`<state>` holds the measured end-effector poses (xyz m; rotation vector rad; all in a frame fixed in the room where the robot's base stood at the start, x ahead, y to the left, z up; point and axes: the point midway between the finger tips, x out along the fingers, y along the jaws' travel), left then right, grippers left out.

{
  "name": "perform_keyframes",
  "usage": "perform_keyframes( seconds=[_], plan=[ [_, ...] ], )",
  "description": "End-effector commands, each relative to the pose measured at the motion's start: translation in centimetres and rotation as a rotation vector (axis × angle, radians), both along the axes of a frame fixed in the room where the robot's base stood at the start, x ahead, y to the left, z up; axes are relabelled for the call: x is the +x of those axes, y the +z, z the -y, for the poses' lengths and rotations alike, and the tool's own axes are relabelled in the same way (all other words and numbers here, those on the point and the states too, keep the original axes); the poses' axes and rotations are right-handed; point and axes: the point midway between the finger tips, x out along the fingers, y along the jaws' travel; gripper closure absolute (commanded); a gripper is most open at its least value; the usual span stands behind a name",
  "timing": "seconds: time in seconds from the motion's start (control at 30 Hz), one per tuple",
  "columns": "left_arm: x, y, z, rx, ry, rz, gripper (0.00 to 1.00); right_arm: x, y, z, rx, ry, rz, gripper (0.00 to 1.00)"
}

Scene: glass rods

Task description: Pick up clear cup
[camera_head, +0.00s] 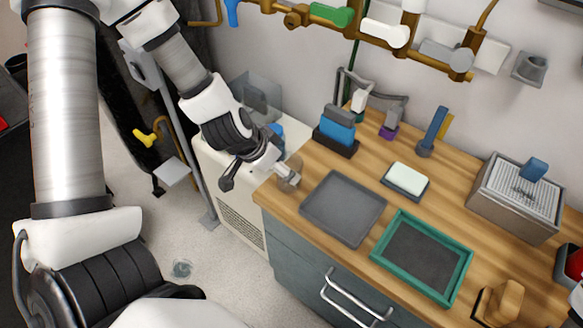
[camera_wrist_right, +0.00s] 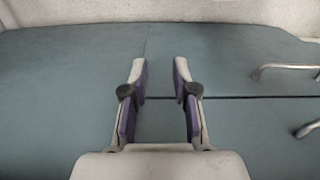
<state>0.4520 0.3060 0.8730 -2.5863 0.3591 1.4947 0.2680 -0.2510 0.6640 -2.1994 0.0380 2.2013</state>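A small clear, glass-like cup (camera_head: 290,178) shows at the left corner of the wooden counter, right at my left gripper's fingertips. My left gripper (camera_head: 282,170) reaches down to it from the upper left. The fingers are small and overlap the clear shape, so I cannot tell whether they are closed on it. Another small clear round object (camera_head: 181,268) lies on the floor left of the cabinet. My right gripper (camera_wrist_right: 160,78) is open and empty in the right wrist view, with purple pads, facing the grey-teal cabinet front (camera_wrist_right: 60,95).
The wooden counter (camera_head: 330,165) holds a grey tray (camera_head: 343,207), a green-rimmed tray (camera_head: 463,268), a white block on a dark dish (camera_head: 407,178), a blue-and-black holder (camera_head: 337,130) and a metal box (camera_head: 510,205). Cabinet handles (camera_head: 350,305) stick out below. Pipes run along the wall.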

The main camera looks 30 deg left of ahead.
Motion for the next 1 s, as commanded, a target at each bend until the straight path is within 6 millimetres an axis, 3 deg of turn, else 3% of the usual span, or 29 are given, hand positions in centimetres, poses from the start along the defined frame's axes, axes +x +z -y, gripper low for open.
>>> perform_keyframes(
  seconds=[0.1, 0.2, 0.5, 0.7, 1.0],
  plan=[
    [0.8, -2.5, 0.4, 0.006, -0.004, -0.003, 0.03, 0.0, -2.1, 0.0, 0.000, -0.001, 0.001, 0.72],
    [1.6, -3.9, 0.7, 0.004, -0.002, -0.002, 0.03, 0.0, -3.0, 0.0, 0.000, -0.001, 0.000, 0.72],
    [2.2, -4.3, 0.9, 0.000, -0.001, -0.002, 0.03, 0.0, -3.0, 0.0, 0.000, -0.001, 0.001, 0.72],
    [2.2, -4.3, 0.9, 0.000, -0.001, -0.002, 0.69, 0.0, -3.0, 0.0, 0.000, -0.001, 0.001, 0.72],
    [2.2, -4.3, 0.9, 0.000, -0.001, -0.002, 0.69, 0.0, -3.0, 0.0, 0.000, -0.001, 0.001, 0.72]
  ],
)
